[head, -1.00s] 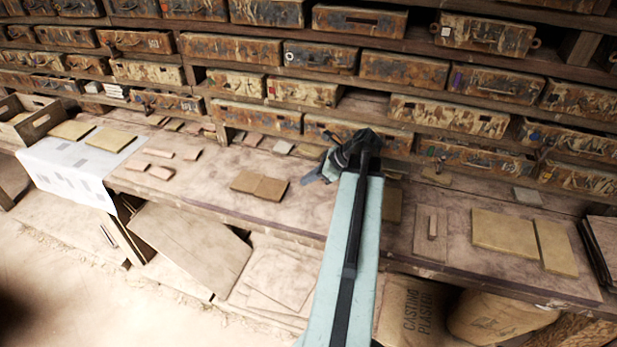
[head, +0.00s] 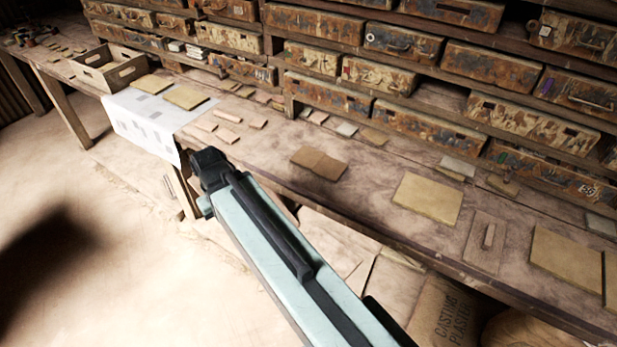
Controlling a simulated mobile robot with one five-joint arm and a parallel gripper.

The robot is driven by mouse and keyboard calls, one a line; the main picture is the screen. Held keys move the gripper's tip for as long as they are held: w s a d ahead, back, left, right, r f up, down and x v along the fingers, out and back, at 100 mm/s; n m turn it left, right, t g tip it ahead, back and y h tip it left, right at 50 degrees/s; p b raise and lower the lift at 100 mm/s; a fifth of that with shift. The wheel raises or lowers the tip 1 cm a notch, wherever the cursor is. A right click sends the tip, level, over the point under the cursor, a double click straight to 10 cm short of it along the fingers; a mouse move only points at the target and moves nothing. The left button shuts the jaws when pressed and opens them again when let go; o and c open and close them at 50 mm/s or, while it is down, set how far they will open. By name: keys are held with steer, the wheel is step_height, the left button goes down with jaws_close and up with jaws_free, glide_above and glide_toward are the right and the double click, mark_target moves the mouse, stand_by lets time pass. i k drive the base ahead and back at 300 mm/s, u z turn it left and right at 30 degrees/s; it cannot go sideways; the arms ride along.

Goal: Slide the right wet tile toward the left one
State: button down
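Two flat yellow-tan tiles lie apart on a white sheet at the bench's left part: a left tile (head: 152,84) and a right tile (head: 187,97). A narrow strip of sheet shows between them. I take these as the wet tiles, though wetness cannot be seen. My gripper (head: 207,168) is at the far end of my arm, in front of the bench's front edge, below and right of the sheet in the picture. It appears apart from both tiles. Its fingers are not clearly visible, so I cannot tell whether it is open or shut.
The white sheet (head: 135,115) hangs over the bench edge. A wooden crate (head: 110,68) stands left of it. A larger yellow tile (head: 428,197) lies farther right. Drawers line the back.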

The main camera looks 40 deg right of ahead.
mark_target(329, 168)
steer(key=k, duration=0.45)
steer(key=u, duration=1.6)
steer(key=k, duration=0.4)
steer(key=u, duration=0.2)
